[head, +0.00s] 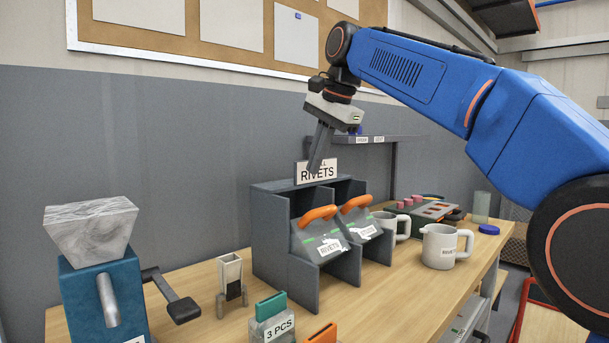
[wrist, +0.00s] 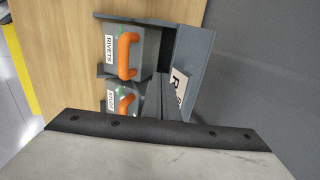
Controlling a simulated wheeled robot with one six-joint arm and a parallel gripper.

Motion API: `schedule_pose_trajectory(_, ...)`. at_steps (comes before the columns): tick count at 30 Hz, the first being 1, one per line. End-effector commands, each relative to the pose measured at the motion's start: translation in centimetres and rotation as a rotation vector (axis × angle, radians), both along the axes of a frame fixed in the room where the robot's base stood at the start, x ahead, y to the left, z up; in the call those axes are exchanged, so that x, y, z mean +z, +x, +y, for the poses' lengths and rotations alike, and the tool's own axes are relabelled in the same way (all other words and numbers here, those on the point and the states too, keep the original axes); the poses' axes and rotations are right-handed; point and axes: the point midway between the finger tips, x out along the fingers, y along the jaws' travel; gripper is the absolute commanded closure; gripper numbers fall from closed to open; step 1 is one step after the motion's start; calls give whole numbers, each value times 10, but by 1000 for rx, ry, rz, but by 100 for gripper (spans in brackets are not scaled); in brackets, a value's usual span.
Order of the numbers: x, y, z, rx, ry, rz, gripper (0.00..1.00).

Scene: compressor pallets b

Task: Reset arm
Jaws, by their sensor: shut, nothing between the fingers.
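My gripper (head: 319,150) hangs from my blue arm above the rivet bin rack, in front of the "RIVETS" sign (head: 318,172). Its fingers are together and hold nothing. In the wrist view the closed fingers (wrist: 168,95) point down toward the grey rack (wrist: 190,50). The rack (head: 285,245) stands on the wooden bench and holds two grey bins with orange handles, the left bin (head: 319,236) and the right bin (head: 360,218). Both bins carry labels; the left one reads "RIVETS". The gripper appears apart from the rack and bins.
A blue machine with a grey hopper (head: 91,228) stands at the left. A shelf (head: 400,139) is behind my gripper.

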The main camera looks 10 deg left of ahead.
Motion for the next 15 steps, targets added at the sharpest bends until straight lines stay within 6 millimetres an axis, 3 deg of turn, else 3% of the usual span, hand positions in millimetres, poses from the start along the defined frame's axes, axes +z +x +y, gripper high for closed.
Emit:
schedule_pose_trajectory(5, 0, -6, -21, 9, -11, -13, 100)
schedule_pose_trajectory(15, -45, -39, -129, 99, -100, -100, 100)
